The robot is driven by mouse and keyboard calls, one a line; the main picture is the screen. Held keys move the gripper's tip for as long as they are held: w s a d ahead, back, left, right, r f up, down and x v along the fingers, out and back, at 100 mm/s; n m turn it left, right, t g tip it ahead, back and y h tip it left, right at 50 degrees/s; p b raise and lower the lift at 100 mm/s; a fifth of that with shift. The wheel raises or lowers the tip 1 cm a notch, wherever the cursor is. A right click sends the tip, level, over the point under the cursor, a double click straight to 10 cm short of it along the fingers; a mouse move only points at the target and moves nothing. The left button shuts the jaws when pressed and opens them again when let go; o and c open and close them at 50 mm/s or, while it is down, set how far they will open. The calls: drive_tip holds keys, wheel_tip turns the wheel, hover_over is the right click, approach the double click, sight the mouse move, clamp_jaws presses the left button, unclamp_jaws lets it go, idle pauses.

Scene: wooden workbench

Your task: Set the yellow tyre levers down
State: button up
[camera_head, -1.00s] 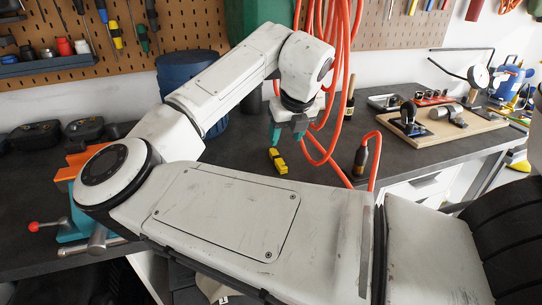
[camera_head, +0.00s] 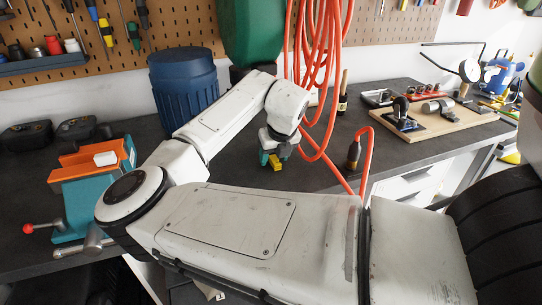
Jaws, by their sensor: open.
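The yellow tyre levers (camera_head: 275,163) are a small yellow bundle low over or on the dark bench top (camera_head: 318,181), in the middle of the head view. My gripper (camera_head: 271,163) points down at them, with teal fingertips on either side of the yellow. The jaws are open. The fingers and the gripper body hide part of the levers. I cannot tell whether a finger touches them or whether their underside rests on the bench.
Orange hoses (camera_head: 322,80) hang just right of my gripper, one looping down to a dark-handled tool (camera_head: 354,153). A blue barrel (camera_head: 184,88) stands behind my arm. An orange and teal vise (camera_head: 92,180) is at left. A wooden board (camera_head: 450,121) with parts lies right.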

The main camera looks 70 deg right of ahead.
sight(272, 155)
clamp_jaws()
idle(0.5)
drive_tip(key=shift+r, duration=0.15)
drive_tip(key=shift+r, duration=0.2)
drive_tip(key=v, duration=0.3)
drive_tip(key=shift+w+d+r, duration=0.2)
drive_tip(key=shift+d, duration=0.05)
drive_tip(key=s+a+r+b, duration=0.1)
drive_tip(key=s+a+r, duration=0.7)
drive_tip(key=a+r, duration=0.1)
drive_tip(key=shift+s+a, duration=0.2)
drive_tip(key=shift+a, duration=0.65)
